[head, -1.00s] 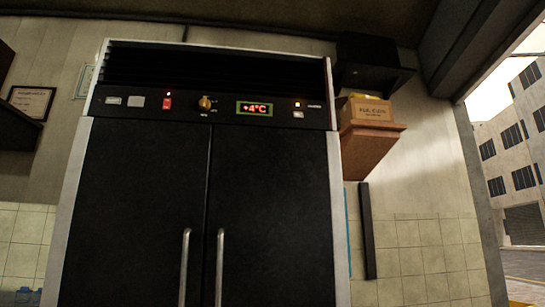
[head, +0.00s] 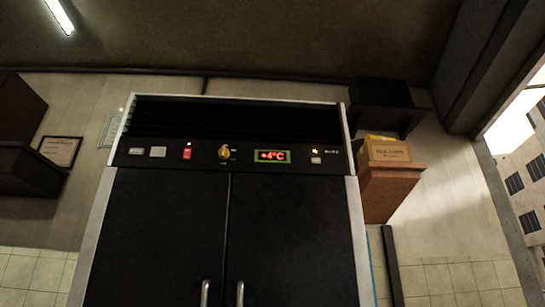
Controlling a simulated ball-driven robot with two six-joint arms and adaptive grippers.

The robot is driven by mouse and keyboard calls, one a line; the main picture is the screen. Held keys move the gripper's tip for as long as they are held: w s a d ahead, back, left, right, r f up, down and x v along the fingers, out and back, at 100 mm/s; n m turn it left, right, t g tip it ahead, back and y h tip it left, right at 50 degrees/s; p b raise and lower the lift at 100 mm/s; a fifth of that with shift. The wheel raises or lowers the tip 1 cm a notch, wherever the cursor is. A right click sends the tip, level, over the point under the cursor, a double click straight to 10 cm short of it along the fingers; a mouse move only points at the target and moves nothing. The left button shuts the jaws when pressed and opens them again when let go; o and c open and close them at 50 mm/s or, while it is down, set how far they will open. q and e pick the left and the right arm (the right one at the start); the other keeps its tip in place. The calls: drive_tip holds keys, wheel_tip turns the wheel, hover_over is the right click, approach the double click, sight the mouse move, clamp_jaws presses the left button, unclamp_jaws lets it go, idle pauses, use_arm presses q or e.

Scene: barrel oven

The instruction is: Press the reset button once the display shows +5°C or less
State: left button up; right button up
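A tall dark cabinet (head: 180,230) with two doors and pale side edges stands in the middle of the head view. Its control strip carries a lit display (head: 273,156) that reads +4°C in red. Right of the display is a small pale button (head: 316,160) under a small symbol; its label is too blurred to read. Left of the display are a yellow knob (head: 224,152), a red switch (head: 187,152) and two small pale rectangles. Neither of my grippers is in view.
A dark wall unit (head: 25,145) and a framed paper (head: 60,151) are at left. An opening to the street is at far right.

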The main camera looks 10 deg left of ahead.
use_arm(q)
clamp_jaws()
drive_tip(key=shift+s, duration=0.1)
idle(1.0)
